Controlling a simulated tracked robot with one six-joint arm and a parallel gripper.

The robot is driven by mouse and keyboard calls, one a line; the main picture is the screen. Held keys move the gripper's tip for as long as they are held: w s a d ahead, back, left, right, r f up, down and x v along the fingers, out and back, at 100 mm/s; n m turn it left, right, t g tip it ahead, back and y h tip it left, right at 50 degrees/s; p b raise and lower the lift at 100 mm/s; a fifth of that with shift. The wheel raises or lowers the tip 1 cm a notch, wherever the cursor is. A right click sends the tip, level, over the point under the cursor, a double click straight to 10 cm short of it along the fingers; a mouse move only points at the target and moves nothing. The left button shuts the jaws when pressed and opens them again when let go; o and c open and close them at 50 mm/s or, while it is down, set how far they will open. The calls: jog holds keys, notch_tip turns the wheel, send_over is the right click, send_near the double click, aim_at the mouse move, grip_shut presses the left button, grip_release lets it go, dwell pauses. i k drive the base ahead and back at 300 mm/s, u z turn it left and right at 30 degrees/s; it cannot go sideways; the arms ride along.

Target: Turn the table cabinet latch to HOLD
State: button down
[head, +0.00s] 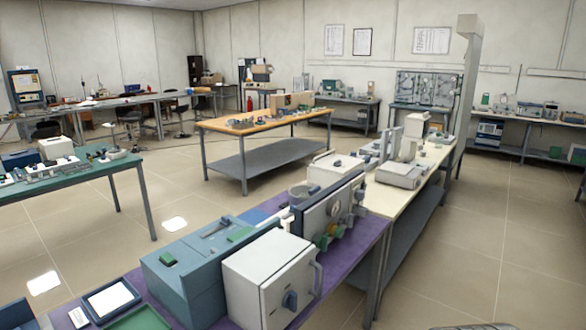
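A white box-shaped cabinet (258,272) stands on the purple-topped table at the bottom middle. Its front faces right and carries a dark blue knob or latch (290,300) low down. A grey bar handle (318,279) runs along the right edge of that front. I cannot read any HOLD mark or tell the latch's setting at this size. My gripper is not in view.
A blue-grey box (186,278) stands left of the cabinet. A panel with several knobs (328,215) stands behind it. The purple table (371,238) adjoins a cream-topped bench (436,158). The floor right of the tables (480,235) is clear.

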aim_at(291, 299)
jog(key=k, duration=1.25)
jog(key=u, duration=0.35)
jog(key=i, duration=0.85)
jog(key=u, duration=0.6)
jog(key=i, duration=0.8)
jog(key=u, duration=0.15)
